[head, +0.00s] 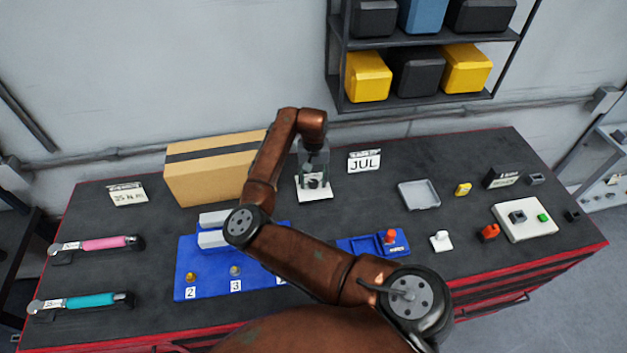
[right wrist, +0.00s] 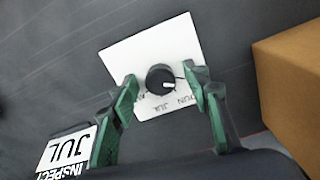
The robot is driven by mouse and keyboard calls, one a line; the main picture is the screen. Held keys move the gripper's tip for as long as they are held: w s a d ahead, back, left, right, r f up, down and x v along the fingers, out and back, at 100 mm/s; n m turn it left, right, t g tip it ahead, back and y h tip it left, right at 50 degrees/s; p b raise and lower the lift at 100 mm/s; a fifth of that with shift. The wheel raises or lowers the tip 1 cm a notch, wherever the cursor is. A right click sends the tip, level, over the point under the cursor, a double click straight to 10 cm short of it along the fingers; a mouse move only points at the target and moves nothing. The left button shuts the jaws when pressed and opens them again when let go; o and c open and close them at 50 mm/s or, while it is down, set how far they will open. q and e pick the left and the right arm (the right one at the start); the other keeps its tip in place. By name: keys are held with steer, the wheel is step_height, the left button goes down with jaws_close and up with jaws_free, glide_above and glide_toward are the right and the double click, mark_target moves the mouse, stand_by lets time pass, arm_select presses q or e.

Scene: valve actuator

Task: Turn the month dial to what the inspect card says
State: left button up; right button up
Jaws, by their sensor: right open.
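The month dial (right wrist: 161,79) is a round black knob with a white pointer mark, on a white plate (right wrist: 150,45). In the right wrist view the mark points right and slightly down, and letters that look like JUN show below right of the knob; other labels are hidden or unclear. My right gripper (right wrist: 166,88) is open, with its green fingertips on either side of the knob; I cannot tell if they touch it. In the head view my right gripper (head: 313,172) is over the plate (head: 316,195). The inspect card (head: 364,161) reads JUL. My left gripper is not in view.
A cardboard box (head: 210,168) stands close to the left of the dial. A blue tray (head: 190,262), partly behind my arm, lies in front. A grey tray (head: 418,194) and small parts lie right. Wrenches (head: 95,243) lie left. A shelf (head: 420,40) hangs above.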

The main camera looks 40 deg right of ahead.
steer(key=shift+c, duration=0.5)
steer(key=c, duration=1)
